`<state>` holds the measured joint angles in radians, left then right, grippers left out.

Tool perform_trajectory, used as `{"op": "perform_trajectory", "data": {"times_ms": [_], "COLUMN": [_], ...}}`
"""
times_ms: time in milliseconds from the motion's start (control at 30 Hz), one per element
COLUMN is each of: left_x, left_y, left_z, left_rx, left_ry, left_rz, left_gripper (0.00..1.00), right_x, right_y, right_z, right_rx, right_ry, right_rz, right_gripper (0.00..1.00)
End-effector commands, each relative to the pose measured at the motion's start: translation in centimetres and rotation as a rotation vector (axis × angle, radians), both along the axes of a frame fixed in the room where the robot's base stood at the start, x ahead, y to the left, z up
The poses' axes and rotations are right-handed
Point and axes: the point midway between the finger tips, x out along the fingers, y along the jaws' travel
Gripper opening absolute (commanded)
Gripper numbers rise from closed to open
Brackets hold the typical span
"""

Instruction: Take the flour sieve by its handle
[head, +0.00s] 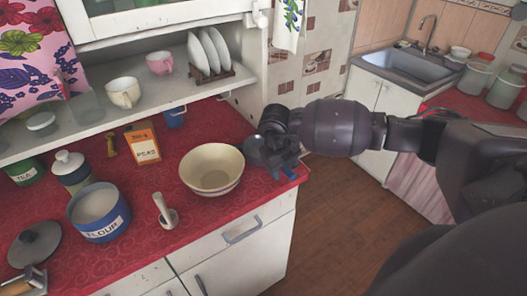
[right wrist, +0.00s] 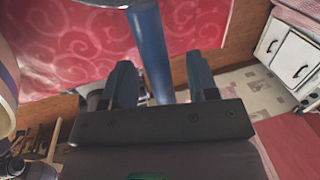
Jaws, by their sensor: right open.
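In the right wrist view, a blue handle (right wrist: 150,45) of the flour sieve runs down from the top edge into the space between my right gripper's fingers (right wrist: 160,85). A pale grey edge at the top of that view looks like part of its rim; most of the sieve is out of that picture. The fingers stand apart, one on each side of the handle, with gaps showing. In the head view, my right gripper (head: 283,165) is at the counter's right front corner, beside the bowl, and largely hides the sieve. My left gripper is not in view.
A cream bowl (head: 212,170) stands just left of my right gripper. A blue flour tin (head: 100,226), a white-handled object (head: 165,212) and an orange box (head: 142,144) are further left on the red counter (head: 185,254). A shelf with cups and plates hangs behind. Open floor lies right.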

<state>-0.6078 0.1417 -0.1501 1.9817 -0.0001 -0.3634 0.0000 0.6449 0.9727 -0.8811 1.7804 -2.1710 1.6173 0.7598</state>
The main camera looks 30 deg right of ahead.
Motion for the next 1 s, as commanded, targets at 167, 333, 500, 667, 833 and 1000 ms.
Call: {"op": "perform_trajectory", "data": {"times_ms": [167,333,500,667,833,1000], "left_x": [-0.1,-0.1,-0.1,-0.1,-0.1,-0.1], "left_y": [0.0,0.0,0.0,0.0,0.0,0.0], "left_z": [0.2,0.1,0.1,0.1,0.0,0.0], "left_rx": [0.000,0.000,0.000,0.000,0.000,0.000], "left_ry": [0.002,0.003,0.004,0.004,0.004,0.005], "left_rz": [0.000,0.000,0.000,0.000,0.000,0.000], "left_gripper": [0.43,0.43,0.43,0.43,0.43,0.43], "right_x": [0.0,0.1,0.1,0.1,0.1,0.1], "right_y": [-0.4,-0.4,-0.4,-0.4,-0.4,-0.4], "right_z": [-1.8,-2.0,-1.9,-1.9,-1.9,-1.9], "right_rx": [0.000,0.000,0.000,0.000,0.000,0.000], "right_ry": [0.001,0.000,0.000,0.000,-0.001,-0.001], "right_rz": [0.001,0.001,0.001,0.001,0.000,0.000], "right_gripper": [0.54,0.54,0.35,0.11,0.00,0.00]}}
